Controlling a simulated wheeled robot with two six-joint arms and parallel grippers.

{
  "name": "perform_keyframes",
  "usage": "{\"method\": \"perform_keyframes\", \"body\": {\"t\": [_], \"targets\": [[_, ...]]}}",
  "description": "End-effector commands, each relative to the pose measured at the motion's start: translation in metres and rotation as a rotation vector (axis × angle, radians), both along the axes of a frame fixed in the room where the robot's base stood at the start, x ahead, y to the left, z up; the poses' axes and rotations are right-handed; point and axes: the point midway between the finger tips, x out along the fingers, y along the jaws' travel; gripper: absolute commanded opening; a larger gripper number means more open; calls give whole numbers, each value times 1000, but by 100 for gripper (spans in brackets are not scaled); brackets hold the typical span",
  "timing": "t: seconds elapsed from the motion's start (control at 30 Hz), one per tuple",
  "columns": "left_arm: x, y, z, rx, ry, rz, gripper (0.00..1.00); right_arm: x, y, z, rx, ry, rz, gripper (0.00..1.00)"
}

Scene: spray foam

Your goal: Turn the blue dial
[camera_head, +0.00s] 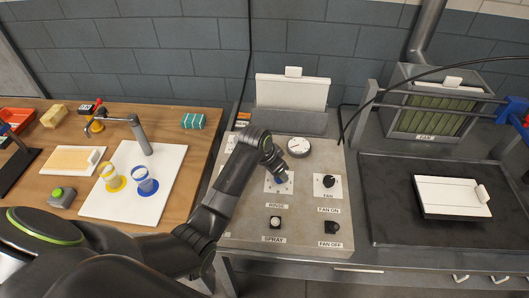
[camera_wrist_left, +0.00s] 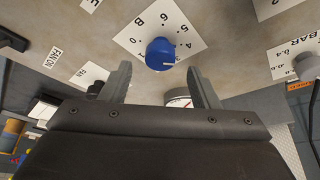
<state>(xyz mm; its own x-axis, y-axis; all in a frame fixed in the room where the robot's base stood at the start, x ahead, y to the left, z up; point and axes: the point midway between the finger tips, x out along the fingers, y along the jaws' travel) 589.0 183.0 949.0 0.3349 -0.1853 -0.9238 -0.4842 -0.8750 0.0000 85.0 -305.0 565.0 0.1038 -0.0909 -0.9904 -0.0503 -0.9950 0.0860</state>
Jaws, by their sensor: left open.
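The blue dial (camera_wrist_left: 160,54) sits on a white label plate with numbers on the grey control panel. A pale mark on its face lies toward the right in the wrist view. My left gripper (camera_wrist_left: 160,84) is open, with one finger to each side of the dial's line and the dial just beyond the tips. They look apart from it. In the head view my left gripper (camera_head: 273,160) hangs over the dial's plate, and only a bit of the blue dial (camera_head: 281,179) shows beneath it. My right gripper is not in view.
A black fan knob (camera_head: 328,181) is just right of the dial. Spray (camera_head: 275,222) and fan-off (camera_head: 331,228) controls lie nearer. A round gauge (camera_head: 299,146) stands behind. A wooden table (camera_head: 200,142) is left and a dark tray (camera_head: 390,185) is right.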

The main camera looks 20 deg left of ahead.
Motion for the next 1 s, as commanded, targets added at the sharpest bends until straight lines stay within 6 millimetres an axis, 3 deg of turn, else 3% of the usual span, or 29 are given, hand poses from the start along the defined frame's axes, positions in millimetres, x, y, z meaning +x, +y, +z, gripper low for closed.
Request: {"method": "perform_keyframes", "body": {"t": [0.63,0.8,1.0], "targets": [[-39,23,111,3,-5,0,56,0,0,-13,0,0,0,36],[-45,26,125,1,-2,1,56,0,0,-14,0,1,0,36],[-47,26,129,0,1,0,56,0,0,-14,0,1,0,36]]}}
